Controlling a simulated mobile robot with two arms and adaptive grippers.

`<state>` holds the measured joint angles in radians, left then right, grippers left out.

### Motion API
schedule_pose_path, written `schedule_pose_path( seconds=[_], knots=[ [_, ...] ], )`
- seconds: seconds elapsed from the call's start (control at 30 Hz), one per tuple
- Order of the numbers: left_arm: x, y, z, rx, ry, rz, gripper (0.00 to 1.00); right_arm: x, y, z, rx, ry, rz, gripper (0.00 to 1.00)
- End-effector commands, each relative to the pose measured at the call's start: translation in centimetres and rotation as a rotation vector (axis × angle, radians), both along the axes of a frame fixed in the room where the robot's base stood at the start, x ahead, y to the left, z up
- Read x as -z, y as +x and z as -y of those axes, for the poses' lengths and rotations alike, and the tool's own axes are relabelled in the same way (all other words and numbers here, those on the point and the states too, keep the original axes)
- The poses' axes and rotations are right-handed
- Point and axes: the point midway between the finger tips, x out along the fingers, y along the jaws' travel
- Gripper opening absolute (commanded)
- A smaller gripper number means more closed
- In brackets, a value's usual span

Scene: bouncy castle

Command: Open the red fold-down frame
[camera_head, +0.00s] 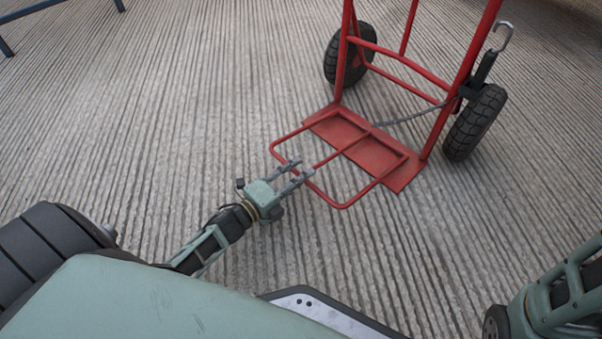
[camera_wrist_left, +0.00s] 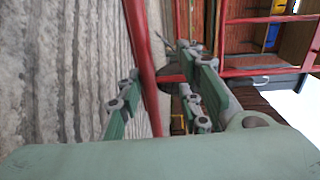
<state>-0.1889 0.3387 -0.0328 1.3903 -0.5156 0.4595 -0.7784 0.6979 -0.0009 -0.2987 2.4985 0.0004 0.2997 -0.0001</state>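The red fold-down frame (camera_head: 343,205) is a tube loop with a middle bar, at the foot of a red hand truck (camera_head: 467,62). In the head view it reaches out from the truck's red toe plate (camera_head: 395,173) toward me, low over the ground. My left gripper (camera_head: 297,169) is at the frame's near bar, by its left part. In the left wrist view a red bar (camera_wrist_left: 140,45) passes between the spread fingers, with gaps visible on the left side. Whether a finger touches it I cannot tell. My right gripper is out of view.
The truck's two black wheels (camera_head: 350,54) and (camera_head: 475,122) stand behind the toe plate. A metal hook (camera_head: 503,36) hangs by its right upright. Blue bars (camera_head: 36,9) show at the top left. The ridged grey ground is clear left of the truck.

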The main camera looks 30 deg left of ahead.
Motion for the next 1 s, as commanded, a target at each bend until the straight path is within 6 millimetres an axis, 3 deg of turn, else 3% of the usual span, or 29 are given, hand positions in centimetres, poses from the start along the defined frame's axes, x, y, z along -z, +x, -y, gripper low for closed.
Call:
schedule_pose_path(
  seconds=[0.3, 0.5, 1.0],
  knots=[
    [-0.2, -6.4, -2.2, -0.002, 0.003, -0.004, 0.31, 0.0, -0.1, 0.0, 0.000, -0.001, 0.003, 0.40],
    [-0.4, -9.3, -3.2, -0.004, 0.002, -0.005, 0.31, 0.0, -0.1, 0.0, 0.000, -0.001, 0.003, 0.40],
    [-0.5, -10.2, -3.5, -0.004, 0.002, -0.003, 0.31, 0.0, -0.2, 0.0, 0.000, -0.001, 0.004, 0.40]
  ],
)
